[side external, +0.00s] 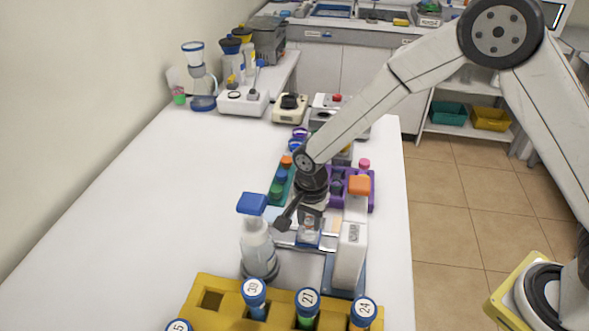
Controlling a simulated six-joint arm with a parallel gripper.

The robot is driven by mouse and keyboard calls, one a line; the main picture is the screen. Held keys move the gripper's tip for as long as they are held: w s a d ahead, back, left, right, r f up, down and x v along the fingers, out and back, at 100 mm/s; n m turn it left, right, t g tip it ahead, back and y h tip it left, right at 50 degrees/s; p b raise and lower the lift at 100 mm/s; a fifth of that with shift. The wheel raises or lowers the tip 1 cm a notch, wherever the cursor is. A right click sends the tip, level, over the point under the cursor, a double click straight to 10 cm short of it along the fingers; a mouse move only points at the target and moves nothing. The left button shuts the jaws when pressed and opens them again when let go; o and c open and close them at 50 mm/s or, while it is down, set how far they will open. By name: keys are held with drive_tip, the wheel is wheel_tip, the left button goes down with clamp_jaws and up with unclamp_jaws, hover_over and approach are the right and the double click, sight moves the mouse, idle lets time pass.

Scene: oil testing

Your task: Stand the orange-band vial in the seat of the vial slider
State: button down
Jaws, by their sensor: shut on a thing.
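My gripper (311,212) points down over the bench, low between a spray bottle and a white upright unit. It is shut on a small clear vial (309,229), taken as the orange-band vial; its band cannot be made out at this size. The vial looks upright. Just below it is a pale blue and grey fixture (306,242), which appears to be the vial slider. Its seat is hidden by the vial and gripper, and I cannot tell whether the vial touches it.
A blue-capped spray bottle (258,245) stands close left of my gripper. The white upright unit (349,255) with an orange top stands close right. A yellow rack (226,288) holds numbered tubes in front. A purple rack (371,191) is behind. The bench's left side is clear.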

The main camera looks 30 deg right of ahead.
drive_tip(key=shift+c, duration=1.4)
unclamp_jaws()
drive_tip(key=shift+r, duration=0.15)
drive_tip(key=shift+r, duration=3.8)
